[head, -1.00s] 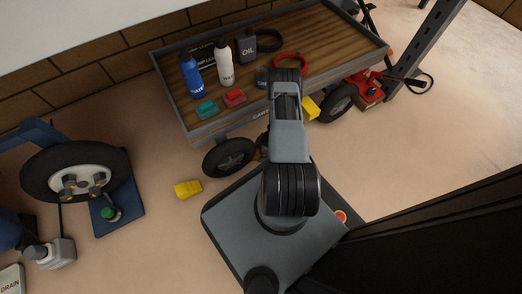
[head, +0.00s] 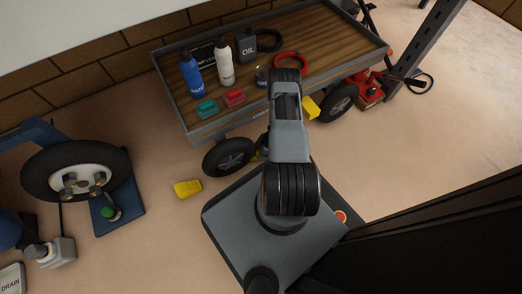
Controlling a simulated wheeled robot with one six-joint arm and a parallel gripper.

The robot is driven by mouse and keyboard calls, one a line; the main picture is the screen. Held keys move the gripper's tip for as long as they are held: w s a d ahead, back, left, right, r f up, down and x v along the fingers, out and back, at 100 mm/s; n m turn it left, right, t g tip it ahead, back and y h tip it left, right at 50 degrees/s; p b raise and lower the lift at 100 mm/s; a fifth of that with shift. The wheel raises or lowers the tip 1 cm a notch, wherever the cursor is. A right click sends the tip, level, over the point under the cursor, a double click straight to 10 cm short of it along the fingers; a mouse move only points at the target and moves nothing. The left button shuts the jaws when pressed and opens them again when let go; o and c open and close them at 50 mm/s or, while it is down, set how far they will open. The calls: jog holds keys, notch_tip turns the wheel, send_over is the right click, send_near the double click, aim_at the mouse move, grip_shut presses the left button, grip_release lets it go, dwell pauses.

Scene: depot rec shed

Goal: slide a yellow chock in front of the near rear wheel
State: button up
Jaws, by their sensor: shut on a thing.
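A flat cart (head: 222,127) with a wooden deck and grey rim stands at the back. Two dark wheels show on its near side: a left one (head: 230,157) and a right one (head: 339,103). A yellow chock (head: 187,188) lies on the floor to the lower left of the left wheel, apart from it. Another yellow block (head: 311,108) shows just left of the right wheel, partly behind my arm; whether it touches the wheel I cannot tell. A small dark and yellowish patch shows between the left wheel and my arm, too hidden to identify. My gripper is hidden behind my arm.
On the deck are a blue bottle (head: 191,76), a white bottle (head: 225,63), an oil can (head: 247,46) and teal and red blocks. A wheel on a blue stand (head: 76,174) is at left. A red jack-like object (head: 368,89) sits beyond the right wheel.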

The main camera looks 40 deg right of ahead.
jog(key=shift+s+a, duration=0.45)
jog(key=shift+a, duration=0.05)
jog(key=o, duration=1.2)
jog(key=shift+a+f, duration=0.1)
jog(key=shift+a, duration=0.05)
jog(key=d+p+v, duration=0.1)
jog(key=p+v, duration=0.5)
jog(key=v, duration=0.8)
jog(key=shift+w+p, duration=0.2)
jog(key=shift+p, duration=0.1)
